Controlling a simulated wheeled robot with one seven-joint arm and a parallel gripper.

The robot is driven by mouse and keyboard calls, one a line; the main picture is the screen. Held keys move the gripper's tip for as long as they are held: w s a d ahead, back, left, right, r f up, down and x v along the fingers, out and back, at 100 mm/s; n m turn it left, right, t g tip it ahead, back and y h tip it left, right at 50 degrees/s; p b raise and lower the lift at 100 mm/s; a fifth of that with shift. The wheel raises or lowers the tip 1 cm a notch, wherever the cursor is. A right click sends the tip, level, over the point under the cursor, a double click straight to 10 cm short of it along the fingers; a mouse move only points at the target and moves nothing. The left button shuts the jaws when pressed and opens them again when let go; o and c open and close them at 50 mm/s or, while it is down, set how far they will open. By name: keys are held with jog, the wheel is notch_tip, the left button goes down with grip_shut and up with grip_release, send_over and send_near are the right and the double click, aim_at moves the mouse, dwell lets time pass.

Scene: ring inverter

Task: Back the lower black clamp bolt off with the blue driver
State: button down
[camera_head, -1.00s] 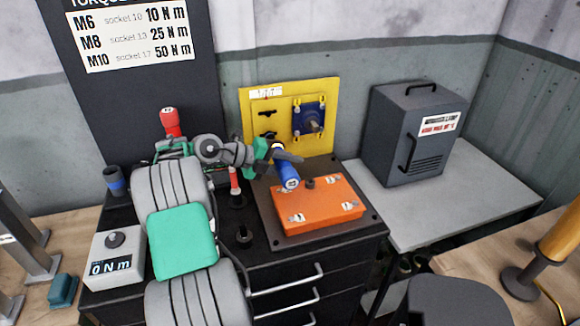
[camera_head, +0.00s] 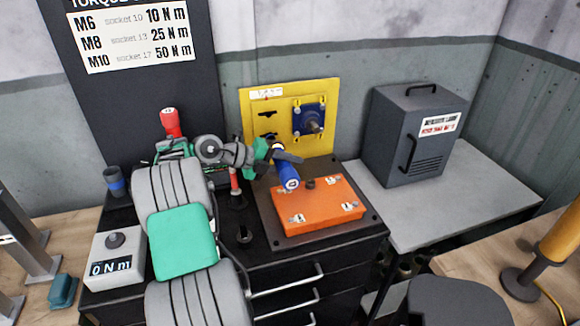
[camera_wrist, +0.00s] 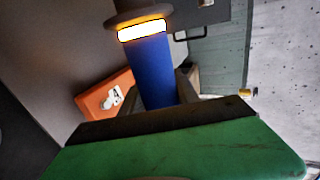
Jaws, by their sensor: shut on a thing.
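The blue driver (camera_head: 289,179) is held in my gripper (camera_head: 279,154), in front of the lower part of the yellow panel (camera_head: 318,92). Its labelled end points toward the camera and down. In the wrist view the blue driver (camera_wrist: 152,72) stands between the dark fingers of my gripper (camera_wrist: 165,104), with a bright band near its far end. The lower black clamp (camera_head: 267,136) shows on the yellow panel just above my gripper, with another black clamp (camera_head: 267,114) above it. My gripper hides the driver's working end, so I cannot tell whether it touches the lower bolt.
An orange box (camera_head: 322,205) lies on the dark mat below the driver. A blue block with a shaft (camera_head: 308,121) is on the panel's right side. A red-handled tool (camera_head: 171,122) stands behind my arm. A dark grey cabinet (camera_head: 385,135) stands on the right table.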

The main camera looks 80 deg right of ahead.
aim_at(295, 176)
jog(key=shift+r, duration=0.1)
jog(key=shift+a+b, duration=0.15)
jog(key=shift+b, duration=0.4)
jog(key=s+a+b, duration=0.1)
jog(key=b, duration=0.1)
jog(key=s+a+b, duration=0.1)
jog(key=a, duration=0.1)
jog(key=shift+b, duration=0.35)
jog(key=shift+s+a+b, duration=0.2)
jog(key=shift+a+b, duration=0.15)
jog(key=shift+a, duration=0.05)
